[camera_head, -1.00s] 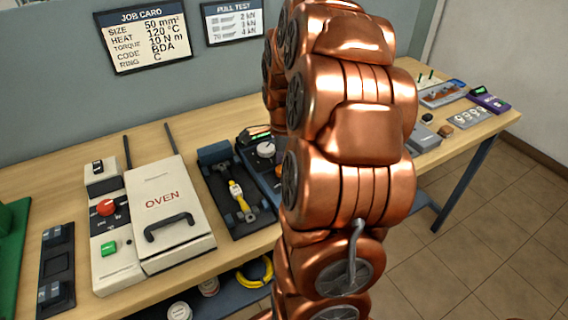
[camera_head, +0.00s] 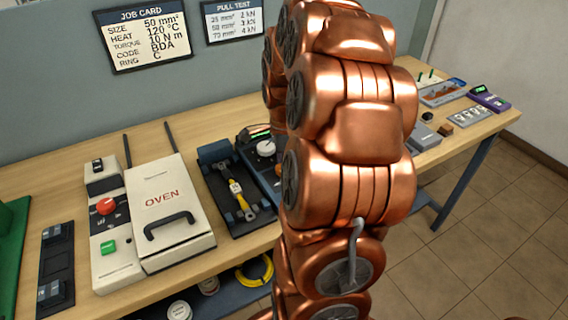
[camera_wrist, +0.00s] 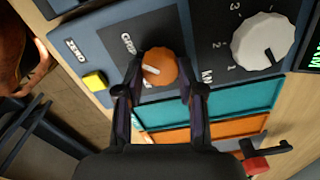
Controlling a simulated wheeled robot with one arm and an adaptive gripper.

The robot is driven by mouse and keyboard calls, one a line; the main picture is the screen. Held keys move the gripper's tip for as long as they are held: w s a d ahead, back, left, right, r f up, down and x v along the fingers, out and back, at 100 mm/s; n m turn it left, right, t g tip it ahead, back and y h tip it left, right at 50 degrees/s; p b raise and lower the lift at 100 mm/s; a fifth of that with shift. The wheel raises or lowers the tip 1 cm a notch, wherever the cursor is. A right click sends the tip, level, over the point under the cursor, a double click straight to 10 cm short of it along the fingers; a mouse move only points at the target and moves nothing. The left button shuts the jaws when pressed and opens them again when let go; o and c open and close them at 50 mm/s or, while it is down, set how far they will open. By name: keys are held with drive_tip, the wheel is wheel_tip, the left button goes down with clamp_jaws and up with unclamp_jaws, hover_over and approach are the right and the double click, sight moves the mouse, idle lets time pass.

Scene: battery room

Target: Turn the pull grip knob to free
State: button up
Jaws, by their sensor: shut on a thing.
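The orange round knob (camera_wrist: 160,66) stands on the dark panel in the wrist view, with a white pointer mark toward its left side. Lettering beside it is partly covered, so I cannot read its setting. My gripper (camera_wrist: 160,82) has one finger on each side of the knob and is shut on it.
A white kN dial (camera_wrist: 262,42) is right of the knob, a yellow button (camera_wrist: 95,81) left, and a red-ended lever (camera_wrist: 257,164) lower right. On the bench, a black fixture (camera_head: 222,172) holds a yellow cable piece, and the oven (camera_head: 165,215) stands left of it.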

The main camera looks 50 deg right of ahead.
drive_tip(key=shift+f, duration=0.1)
drive_tip(key=n+b, duration=0.2)
drive_tip(key=shift+f+n+b, duration=0.15)
drive_tip(key=shift+n+b, duration=0.2)
drive_tip(key=shift+n, duration=0.05)
drive_tip(key=n+b, duration=0.3)
drive_tip(key=n, duration=0.2)
drive_tip(key=shift+w, duration=0.1)
drive_tip(key=n+b, duration=0.2)
drive_tip(key=n, duration=0.3)
drive_tip(key=shift+w, duration=0.1)
drive_tip(key=n, duration=0.2)
drive_tip(key=n+b, duration=0.1)
drive_tip(key=n, duration=0.1)
drive_tip(key=shift+r+n, duration=0.2)
drive_tip(key=shift+n, duration=0.2)
drive_tip(key=o, duration=1.1)
drive_tip(key=shift+o, duration=0.2)
